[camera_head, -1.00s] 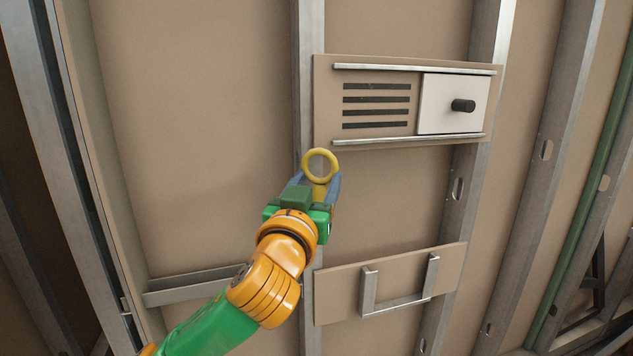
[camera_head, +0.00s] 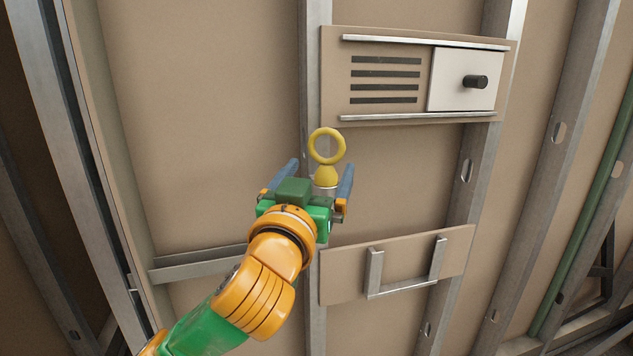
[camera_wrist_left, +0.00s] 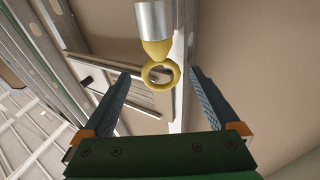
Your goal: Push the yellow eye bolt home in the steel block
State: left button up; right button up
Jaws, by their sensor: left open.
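The yellow eye bolt (camera_head: 326,147) stands with its ring up in the head view. Its cone-shaped yellow collar sits against a round steel piece (camera_head: 325,184), mostly hidden behind my left gripper. In the left wrist view the eye bolt (camera_wrist_left: 160,73) and the steel piece (camera_wrist_left: 154,19) show in line, with no clear gap at the collar. My left gripper (camera_head: 320,167) is open, its blue-grey fingers spread to either side of the bolt. In the left wrist view both fingers stand apart from the ring. My right gripper is not in view.
A wall panel (camera_head: 338,90) with dark slots, metal rails and a white plate (camera_head: 447,94) with a black knob is above right. A lower board (camera_head: 343,279) carries a metal U-shaped bracket (camera_head: 375,276). Vertical metal studs stand along the wall. Bare wall lies left of the gripper.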

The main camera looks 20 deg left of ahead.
pick_arm(q)
jog(key=shift+s+d+f, duration=0.1)
jog(key=shift+s+f, duration=0.05)
jog(key=shift+s, duration=0.8)
jog(key=shift+s+d+f, duration=0.1)
jog(key=shift+s+f, duration=0.05)
jog(key=shift+s, duration=0.75)
jog(key=shift+a, duration=0.1)
